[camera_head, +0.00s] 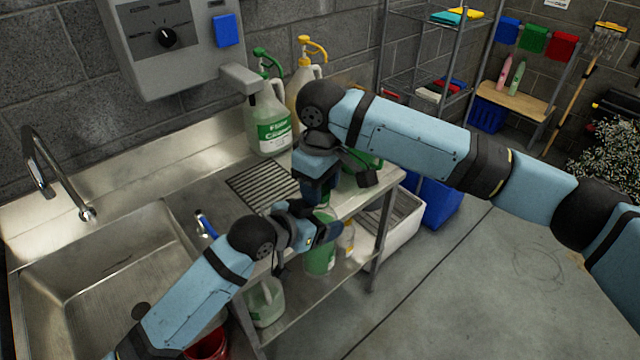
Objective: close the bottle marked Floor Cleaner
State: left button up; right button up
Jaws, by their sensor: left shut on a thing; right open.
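A large jug labelled Floor Cleaner (272,128), with a green pump (268,60) in its top, stands on the steel counter against the wall. My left gripper (326,232) is shut in front of the counter's edge, at a green bottle (320,256) that it appears to hold upright; any label on this bottle is hidden. My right gripper (318,194) is open, pointing down just above the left gripper and the bottle's top. It hides the bottle's neck, so I cannot tell whether a cap is there or whether it touches.
A pale jug with a yellow pump (306,50) stands behind. A sink (80,285) with a tap is at left, a drain grate (262,187) on the counter. A green container (265,303) sits on the shelf below. The floor at right is clear.

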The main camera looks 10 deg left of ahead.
jog(key=shift+s+f, duration=0.3)
jog(key=shift+f, duration=0.15)
jog(key=shift+r, duration=2)
jog(key=shift+w+r, duration=0.1)
jog(key=c, duration=0.7)
jog(key=shift+o, duration=0.2)
jog(key=shift+f, duration=0.35)
jog(key=shift+f, duration=0.6)
